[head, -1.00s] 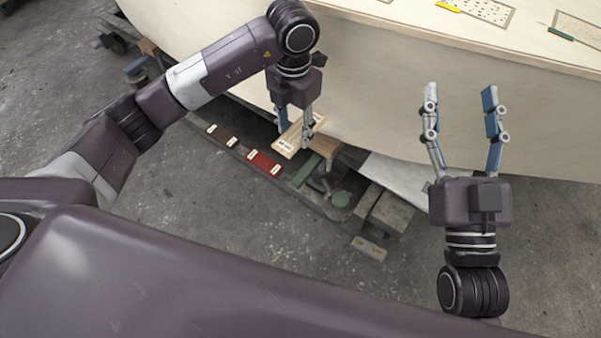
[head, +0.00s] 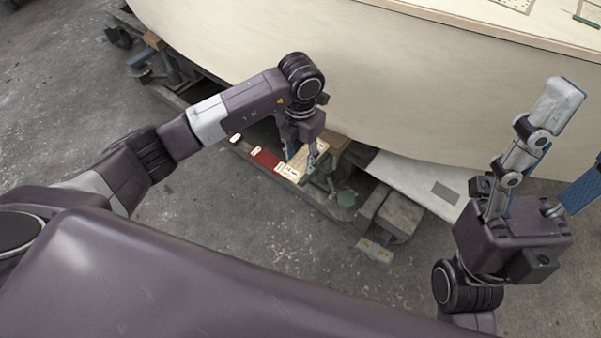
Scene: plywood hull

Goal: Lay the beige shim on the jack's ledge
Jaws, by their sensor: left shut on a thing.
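The beige shim (head: 308,159), a pale flat piece with white labels at its near end, is low beside the red shim. My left gripper (head: 301,163) points down and is shut on it, hiding part of it. The green and grey jack parts (head: 346,198) show just right of the shim, under the hull; I cannot pick out the ledge clearly, nor tell whether the shim touches it. My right gripper (head: 574,142) is open and empty at the right, with its fingers wide apart.
The red shim (head: 266,158) and a dark one (head: 236,138) lie in a row to the left. The pale plywood hull (head: 430,95) rises close behind the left gripper. Wooden blocks (head: 397,215) lie to the right.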

